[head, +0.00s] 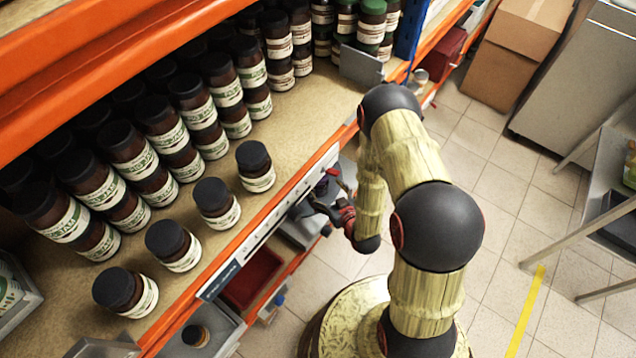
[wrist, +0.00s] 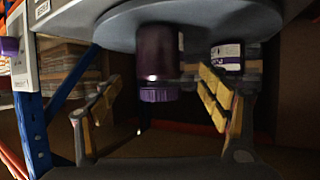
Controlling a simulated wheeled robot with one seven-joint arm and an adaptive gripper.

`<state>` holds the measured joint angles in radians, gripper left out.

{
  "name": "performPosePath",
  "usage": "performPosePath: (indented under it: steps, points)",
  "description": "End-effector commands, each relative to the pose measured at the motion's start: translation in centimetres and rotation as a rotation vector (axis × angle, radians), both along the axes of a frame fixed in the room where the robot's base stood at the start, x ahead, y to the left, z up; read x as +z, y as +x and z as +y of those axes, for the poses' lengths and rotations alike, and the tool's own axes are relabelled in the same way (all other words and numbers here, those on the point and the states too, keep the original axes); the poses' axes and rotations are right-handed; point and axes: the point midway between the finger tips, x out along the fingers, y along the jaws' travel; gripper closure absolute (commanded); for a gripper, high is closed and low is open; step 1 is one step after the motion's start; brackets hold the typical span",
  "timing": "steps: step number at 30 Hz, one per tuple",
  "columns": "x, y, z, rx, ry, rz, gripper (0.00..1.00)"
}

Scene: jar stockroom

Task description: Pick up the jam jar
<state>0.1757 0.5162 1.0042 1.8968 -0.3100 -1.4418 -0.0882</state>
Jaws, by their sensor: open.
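A dark jar with a ribbed purple lid (wrist: 158,60) is in the middle of the wrist view, which shows it upside down with its lid low in the picture. I take it for the jam jar; its label is not readable. My gripper (wrist: 160,85) is open, one yellow-padded finger on each side of this jar, with gaps showing. A second jar with a purple lid and white label (wrist: 227,55) is behind the right finger, partly hidden. In the head view my gripper (head: 332,203) is at the lower shelf, under the upper shelf's orange edge; the jar is not clear there.
The purple-lidded jars stand on a grey rounded surface (wrist: 210,22). A blue post (wrist: 33,130) is at the left. The upper shelf (head: 285,120) holds many dark jars with green-white labels. A red bin (head: 252,278) sits on the lower shelf.

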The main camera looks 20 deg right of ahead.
Motion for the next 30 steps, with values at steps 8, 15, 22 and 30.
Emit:
performPosePath:
  steps: [8,15,22,30]
  points:
    - [-1.7,3.3,0.6,0.001,-0.001,0.0,0.24]
    - [-2.2,4.9,0.7,-0.001,-0.001,0.002,0.24]
    - [-2.1,4.9,0.7,-0.001,-0.001,0.002,0.26]
    - [-2.1,4.9,0.7,-0.001,-0.001,0.002,0.41]
